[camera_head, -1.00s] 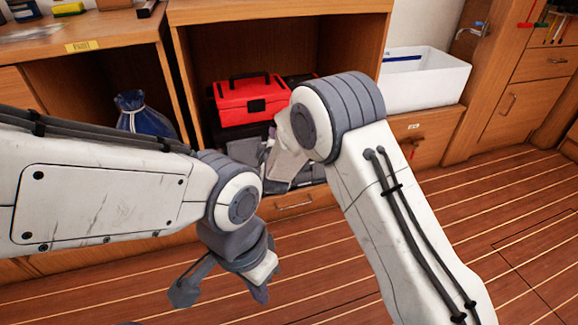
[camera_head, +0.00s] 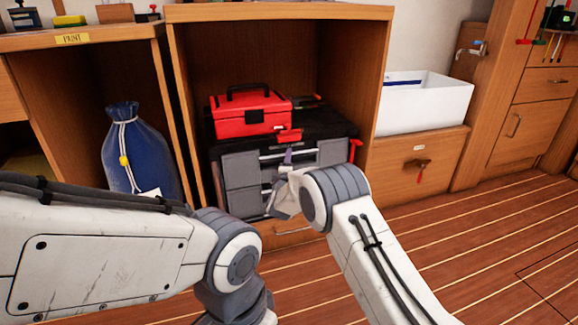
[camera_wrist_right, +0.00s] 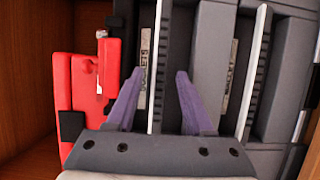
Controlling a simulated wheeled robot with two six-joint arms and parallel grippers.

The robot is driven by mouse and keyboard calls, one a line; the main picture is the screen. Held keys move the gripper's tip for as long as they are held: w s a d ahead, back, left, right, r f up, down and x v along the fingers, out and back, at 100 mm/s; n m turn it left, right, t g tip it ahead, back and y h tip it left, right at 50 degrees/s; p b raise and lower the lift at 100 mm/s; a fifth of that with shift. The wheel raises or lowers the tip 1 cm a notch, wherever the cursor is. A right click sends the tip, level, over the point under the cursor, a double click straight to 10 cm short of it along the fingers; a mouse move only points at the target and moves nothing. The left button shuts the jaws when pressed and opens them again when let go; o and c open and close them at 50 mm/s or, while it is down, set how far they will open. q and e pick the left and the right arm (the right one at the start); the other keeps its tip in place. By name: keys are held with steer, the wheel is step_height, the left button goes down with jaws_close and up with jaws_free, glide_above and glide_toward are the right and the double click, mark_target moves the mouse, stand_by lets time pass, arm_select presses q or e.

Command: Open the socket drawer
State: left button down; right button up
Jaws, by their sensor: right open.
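The socket drawer (camera_wrist_right: 146,90) is a dark grey drawer front with a "SOCKETS" label, seen sideways in the wrist view. It belongs to the grey-and-black tool chest (camera_head: 240,170) inside the wooden cabinet and looks closed. Its pale bar handle (camera_wrist_right: 158,50) runs between the two purple fingers of my right gripper (camera_wrist_right: 155,73), which is open with one finger on each side. Whether the fingers touch the bar I cannot tell. In the head view, my right gripper (camera_head: 287,157) is at the chest's front, partly hidden by its wrist. My left gripper is below the head picture.
A red toolbox (camera_head: 250,115) sits on the chest. Another labelled drawer (camera_wrist_right: 228,70) with its own bar handle lies beside the socket drawer. A blue sack (camera_head: 135,155) stands left, a white bin (camera_head: 425,103) right. Floor is free at right.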

steer(key=shift+w, duration=0.85)
jaws_close()
stand_by(0.9)
